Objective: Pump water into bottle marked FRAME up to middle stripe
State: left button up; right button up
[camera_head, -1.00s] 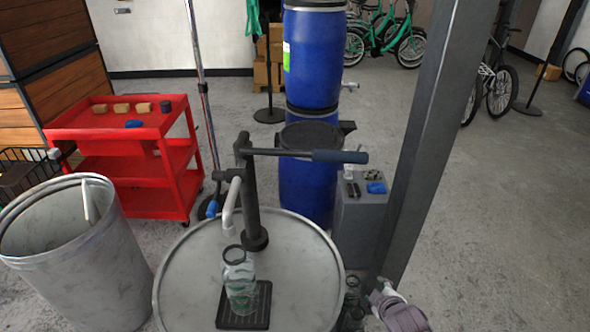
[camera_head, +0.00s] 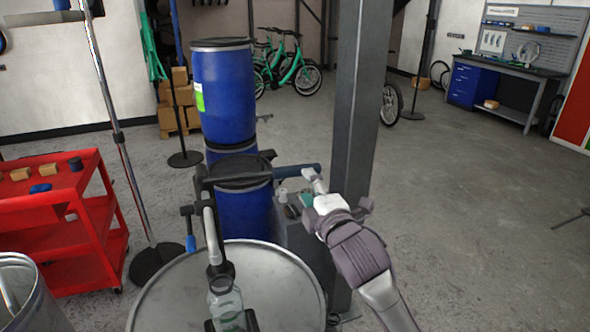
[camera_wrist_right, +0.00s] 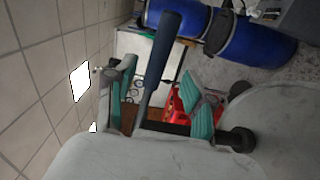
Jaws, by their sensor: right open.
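A clear bottle (camera_head: 226,297) with a dark neck ring and a green mark stands on a dark tray on the drum lid, under the pump spout (camera_head: 211,235). I cannot read its label, its stripes or a water level. The pump's lever (camera_head: 265,173) points right and ends in a dark blue grip, which also shows in the right wrist view (camera_wrist_right: 162,50). My right gripper (camera_head: 309,192) is at the grip end. In the wrist view its teal-padded fingers (camera_wrist_right: 158,93) are apart, with the lever between them in the picture; contact is unclear. My left gripper is not in view.
The pump stands on a large pale drum (camera_head: 165,293). A dark post (camera_head: 358,130) rises close behind my right arm. Stacked blue barrels (camera_head: 224,95) and a grey box (camera_head: 290,235) stand behind the drum. A red cart (camera_head: 60,225) is at the left. Floor at right is open.

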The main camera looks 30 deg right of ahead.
aim_at(298, 174)
jog(key=p+x, duration=0.1)
jog(key=x, duration=0.7)
jog(key=shift+a, duration=0.2)
jog(key=shift+s, duration=0.1)
jog(key=shift+c, duration=0.3)
grip_shut()
